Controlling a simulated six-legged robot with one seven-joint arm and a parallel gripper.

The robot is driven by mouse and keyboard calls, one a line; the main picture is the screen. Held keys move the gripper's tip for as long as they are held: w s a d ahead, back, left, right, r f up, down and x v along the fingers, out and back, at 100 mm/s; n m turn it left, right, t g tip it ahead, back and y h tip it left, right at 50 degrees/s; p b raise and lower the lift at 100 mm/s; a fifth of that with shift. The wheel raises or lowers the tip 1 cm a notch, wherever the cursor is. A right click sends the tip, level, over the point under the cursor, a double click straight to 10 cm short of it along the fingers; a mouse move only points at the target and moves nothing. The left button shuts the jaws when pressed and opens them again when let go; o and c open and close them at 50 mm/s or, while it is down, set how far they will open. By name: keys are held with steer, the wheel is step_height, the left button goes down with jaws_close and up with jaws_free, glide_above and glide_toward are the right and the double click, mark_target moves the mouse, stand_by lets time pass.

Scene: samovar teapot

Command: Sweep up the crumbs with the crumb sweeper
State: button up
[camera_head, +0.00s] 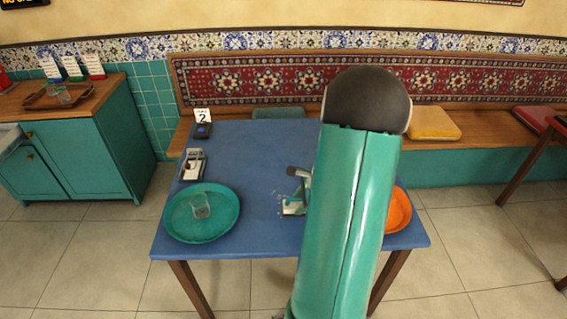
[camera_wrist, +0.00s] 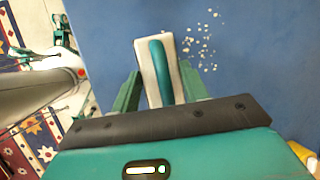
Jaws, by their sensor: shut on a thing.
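The crumb sweeper (camera_wrist: 143,66), a pale block with a teal handle along its top, is between the two green fingers of my gripper (camera_wrist: 160,78) in the wrist view. My gripper is shut on it. Pale crumbs (camera_wrist: 207,42) lie scattered on the blue tabletop, just right of and beyond the sweeper in that view. In the head view, the sweeper (camera_head: 291,209) shows low at the table's middle, left of my arm, with my gripper (camera_head: 301,189) partly hidden by the arm. The crumbs are only faint specks there.
The blue table (camera_head: 250,160) holds a teal round tray (camera_head: 182,232) with a clear glass (camera_head: 201,207), a white-and-dark holder (camera_head: 193,164), and a number-2 sign (camera_head: 203,115). An orange plate (camera_head: 399,212) is partly behind my arm.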

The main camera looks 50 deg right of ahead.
steer(key=shift+r, duration=1.8)
steer(key=shift+a, duration=0.1)
